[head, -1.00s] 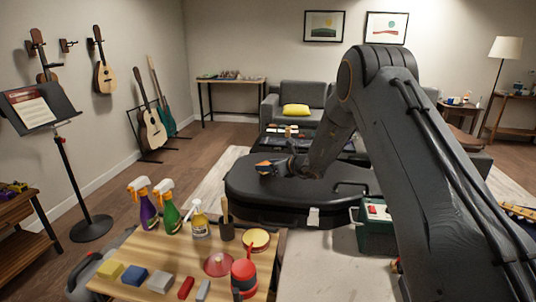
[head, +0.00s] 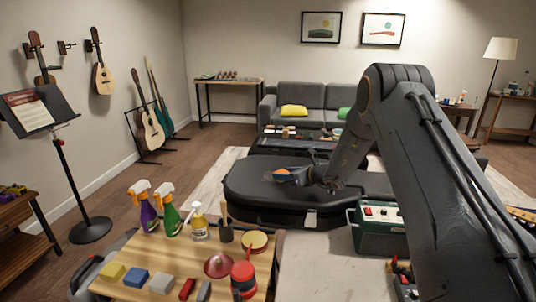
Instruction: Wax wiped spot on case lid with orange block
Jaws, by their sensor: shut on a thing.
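The black guitar case (head: 250,198) lies closed in the middle of the head view, its lid facing up. My gripper (head: 300,177) is over the lid, shut on the orange block (head: 287,175). The block's orange side shows at the left of the jaws, low over the lid; I cannot tell whether it touches. A faint lighter patch (head: 275,177) shows on the lid just left of the block. My arm hides part of the case's right side.
A wooden bench (head: 140,254) in front holds spray bottles (head: 170,214), coloured blocks (head: 136,278), a red funnel (head: 218,266) and a red can (head: 243,278). A green box (head: 378,238) stands right of the case. A music stand (head: 65,160) is at the left.

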